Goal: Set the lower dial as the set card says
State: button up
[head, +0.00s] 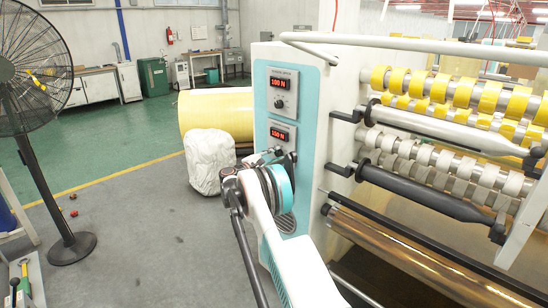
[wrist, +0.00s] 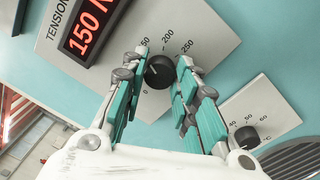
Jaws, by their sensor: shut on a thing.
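The lower dial (wrist: 160,74) is a round black knob on a pale panel (wrist: 208,40), with printed numbers such as 200 and 250 around it. My gripper (wrist: 164,60) is shut on this dial, one finger on each side. The red lower display (wrist: 92,25) beside it reads 150 N, and it also shows in the head view (head: 279,137). In the head view my gripper (head: 279,155) is at the teal machine front just below that display and hides the lower dial. I cannot make out a set card.
The upper display (head: 279,84) reads 100 N, with its own dial (head: 279,103) below. Another black knob (wrist: 247,137), marked in °C, sits close to my right finger. A grey covered bundle (head: 209,162) stands left of the machine; a fan (head: 45,80) stands farther left.

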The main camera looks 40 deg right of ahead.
dwell(0.4)
jog(key=o, duration=1.1)
jog(key=shift+c, duration=0.2)
jog(key=shift+a, duration=0.1)
jog(key=s+a, duration=0.1)
jog(key=a, duration=1)
jog(key=shift+a+f, duration=0.35)
jog(key=shift+a, duration=0.05)
